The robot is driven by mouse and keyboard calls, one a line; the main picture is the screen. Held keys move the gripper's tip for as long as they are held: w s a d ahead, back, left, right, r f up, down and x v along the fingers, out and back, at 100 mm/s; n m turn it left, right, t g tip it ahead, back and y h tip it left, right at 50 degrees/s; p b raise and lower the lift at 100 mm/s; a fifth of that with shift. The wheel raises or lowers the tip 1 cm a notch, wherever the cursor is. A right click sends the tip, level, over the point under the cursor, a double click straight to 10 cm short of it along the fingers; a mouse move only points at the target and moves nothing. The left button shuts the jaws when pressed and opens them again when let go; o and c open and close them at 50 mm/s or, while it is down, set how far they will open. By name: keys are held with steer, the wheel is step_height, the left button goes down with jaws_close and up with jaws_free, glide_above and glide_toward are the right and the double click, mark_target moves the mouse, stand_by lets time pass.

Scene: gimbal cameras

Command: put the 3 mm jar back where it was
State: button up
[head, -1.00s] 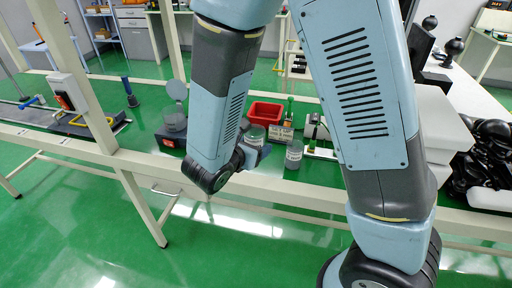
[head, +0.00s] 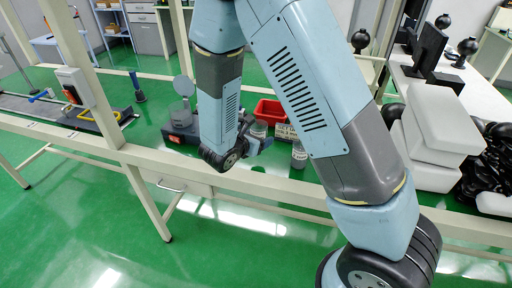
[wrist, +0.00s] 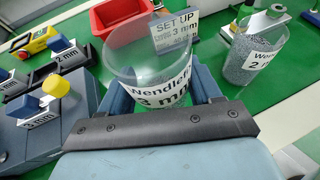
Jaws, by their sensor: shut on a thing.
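The 3 mm jar, a clear jar with a white label reading "3 mm" (wrist: 150,72), stands between the fingers of my gripper (wrist: 160,105) in the wrist view. My gripper is shut on it. In the head view the jar (head: 259,129) shows at my gripper (head: 254,146), over the green bench top, partly hidden by my arm. I cannot tell whether its base touches the bench. A sign reading "SET UP" and "3 mm" (wrist: 175,31) stands just behind it.
A second jar (wrist: 252,58) with grey grains and a "2" label stands to the right; it also shows in the head view (head: 299,154). A red tray (wrist: 121,14) is behind. A blue-grey device (wrist: 50,125) with a yellow knob is at left.

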steer(key=shift+w+f, duration=0.65)
steer(key=shift+f, duration=0.2)
steer(key=shift+w+f, duration=0.6)
steer(key=shift+f, duration=1.5)
steer(key=o, duration=1.3)
steer(key=shift+f, duration=0.1)
